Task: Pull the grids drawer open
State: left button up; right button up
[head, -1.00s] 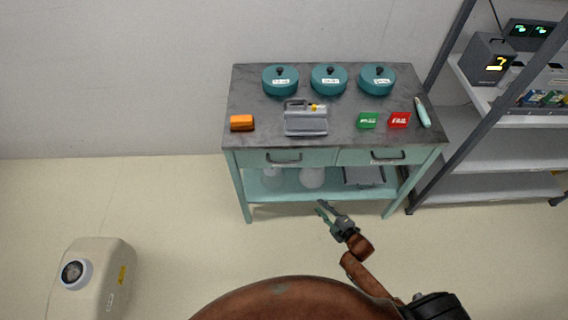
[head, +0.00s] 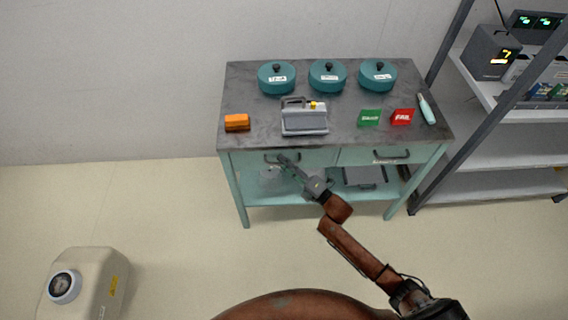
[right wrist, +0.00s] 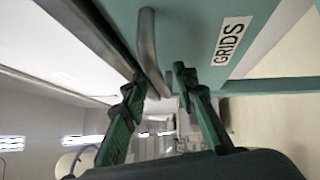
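The grids drawer (head: 318,158) is the left one of two in the teal cart, and its front looks flush with the frame. In the right wrist view its front carries a "GRIDS" label (right wrist: 230,41). Its grey bar handle (right wrist: 148,45) runs down between the fingers of my right gripper (right wrist: 158,88). In the head view my right gripper (head: 285,162) is at that handle, partly covering it. The fingers are apart, with visible space beside the bar; whether either touches it I cannot tell. My left gripper is not in view.
On the cart top (head: 350,100) stand several teal lidded pots, a grey device (head: 304,118), an orange block (head: 237,122), and green and red signs. A right drawer (head: 390,156) sits beside the grids drawer. A shelf rack stands right; a beige canister (head: 90,285) stands front left.

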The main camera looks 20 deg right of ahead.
jog(key=shift+w+a, duration=0.1)
jog(key=shift+w, duration=0.05)
jog(key=shift+c, duration=0.3)
grip_shut()
dwell(0.4)
